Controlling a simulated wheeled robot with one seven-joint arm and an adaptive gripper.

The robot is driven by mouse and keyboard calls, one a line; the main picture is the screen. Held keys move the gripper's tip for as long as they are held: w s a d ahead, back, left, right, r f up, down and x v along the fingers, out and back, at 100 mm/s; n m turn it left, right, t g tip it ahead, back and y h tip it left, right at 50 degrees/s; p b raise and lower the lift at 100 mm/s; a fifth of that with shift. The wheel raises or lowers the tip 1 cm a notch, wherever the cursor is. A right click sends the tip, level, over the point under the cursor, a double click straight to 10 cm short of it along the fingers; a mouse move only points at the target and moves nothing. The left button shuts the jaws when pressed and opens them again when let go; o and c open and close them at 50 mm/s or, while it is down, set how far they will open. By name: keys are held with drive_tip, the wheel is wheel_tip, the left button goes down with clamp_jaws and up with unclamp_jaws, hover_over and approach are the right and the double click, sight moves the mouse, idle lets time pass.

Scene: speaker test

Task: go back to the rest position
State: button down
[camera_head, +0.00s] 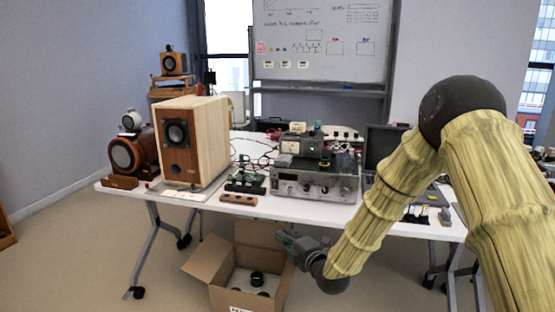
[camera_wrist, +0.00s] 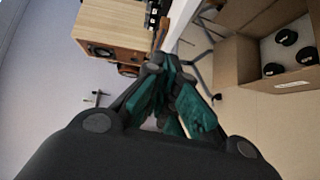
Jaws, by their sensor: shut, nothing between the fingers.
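My gripper (camera_head: 291,240) is low in front of the table, above the right rim of the open cardboard box in the head view. In the wrist view its green fingers (camera_wrist: 168,82) come together at the tips with nothing between them. My arm comes in from the right and reaches down to the left. The gripper's tips look apart from the table edge and from the box.
The cardboard box (camera_head: 207,262) stands on the floor with dark round parts (camera_head: 257,278) inside. The white table (camera_head: 390,229) carries a wooden speaker (camera_head: 210,140), a grey instrument (camera_head: 318,184) and small parts. A whiteboard (camera_head: 320,40) stands behind.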

drive_tip(key=s+d+f+m+g+h, duration=0.2)
drive_tip(key=s+d+f+m, duration=0.15)
drive_tip(key=s+f, duration=0.45)
drive_tip(key=s+d+f+m+g+h, duration=0.1)
drive_tip(key=s+d+f+m+g, duration=0.15)
drive_tip(key=s+f+m, duration=0.55)
drive_tip(key=s+d+f+m+g+h, duration=0.1)
drive_tip(key=s+d+f+g+h, duration=0.3)
drive_tip(key=f, duration=0.7)
drive_tip(key=s+d+f+m+g, duration=0.1)
drive_tip(key=s+d+f+m, duration=0.15)
drive_tip(key=s, duration=0.45)
drive_tip(key=s+d+f+m, duration=0.1)
drive_tip(key=s+f+m, duration=0.1)
drive_tip(key=s+f, duration=0.35)
drive_tip(key=s+d+f+m+g+h, duration=0.1)
drive_tip(key=s+d+m+g, duration=0.25)
drive_tip(key=s, duration=0.75)
drive_tip(key=s+d+f+m+g+h, duration=0.1)
drive_tip(key=s+d+m+g, duration=0.2)
drive_tip(key=s, duration=0.9)
wheel_tip(320, 180, up, 16)
drive_tip(key=t+p, duration=0.1)
drive_tip(key=p, duration=1.5)
drive_tip(key=shift+w, duration=0.35)
drive_tip(key=shift+m, duration=0.25)
